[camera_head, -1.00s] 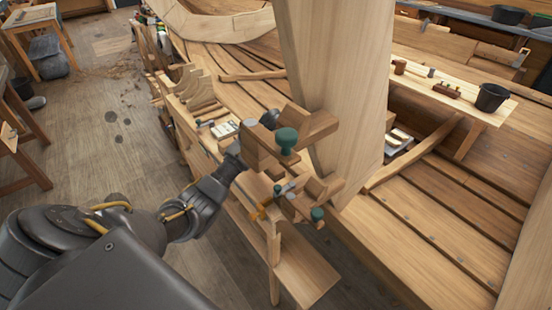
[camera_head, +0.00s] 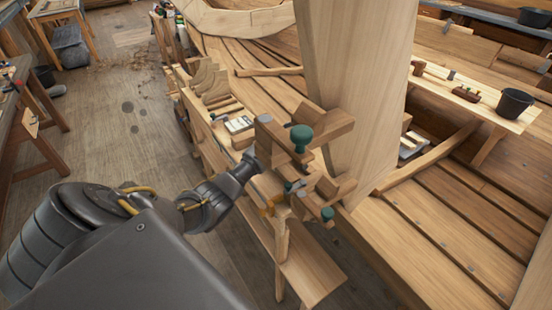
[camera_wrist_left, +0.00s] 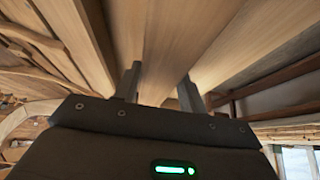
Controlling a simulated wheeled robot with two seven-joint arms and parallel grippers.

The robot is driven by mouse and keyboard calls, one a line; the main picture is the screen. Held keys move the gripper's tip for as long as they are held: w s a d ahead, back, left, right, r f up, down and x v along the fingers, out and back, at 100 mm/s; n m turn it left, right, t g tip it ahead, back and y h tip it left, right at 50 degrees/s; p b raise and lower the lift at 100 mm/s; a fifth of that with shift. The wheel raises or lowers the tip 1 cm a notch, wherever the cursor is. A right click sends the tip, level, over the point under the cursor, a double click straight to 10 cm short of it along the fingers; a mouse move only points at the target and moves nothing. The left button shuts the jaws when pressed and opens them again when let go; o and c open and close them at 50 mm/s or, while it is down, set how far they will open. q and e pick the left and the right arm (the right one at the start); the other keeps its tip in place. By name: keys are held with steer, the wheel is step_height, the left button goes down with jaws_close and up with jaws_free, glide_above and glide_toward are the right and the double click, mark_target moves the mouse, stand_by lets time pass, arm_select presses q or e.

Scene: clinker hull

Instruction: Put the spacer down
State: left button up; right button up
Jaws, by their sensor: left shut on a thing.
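My left gripper (camera_head: 254,163) reaches in from the left to the wooden clamp assembly beside the thick post. Its fingertips are largely hidden behind the wood in the head view. The left wrist view shows the two fingers (camera_wrist_left: 160,88) apart, with a pale wooden piece (camera_wrist_left: 165,60) between them, which I take to be the spacer. In the head view a wooden block (camera_head: 268,143) stands at the gripper's tip, next to a green knob (camera_head: 301,136). I cannot tell where the spacer ends and the clamp begins. My right gripper is out of view.
The thick wooden post (camera_head: 352,100) rises just right of the clamp. A second green knob (camera_head: 327,214) sits lower. A narrow bench (camera_head: 310,272) is below. A plank with a black bucket (camera_head: 514,102) lies at right. Floor is open at left.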

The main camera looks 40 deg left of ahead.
arm_select(q)
steer(key=o, duration=0.9)
steer(key=shift+f, duration=0.1)
steer(key=shift+o, duration=1.2)
steer(key=shift+r, duration=0.25)
steer(key=shift+d+r, duration=0.15)
steer(key=shift+d, duration=0.05)
steer(key=b+v, duration=0.1)
steer(key=v, duration=0.3)
steer(key=shift+b, duration=0.35)
steer(key=shift+p+v, duration=0.3)
steer(key=shift+v, duration=1.15)
steer(key=shift+a, duration=0.1)
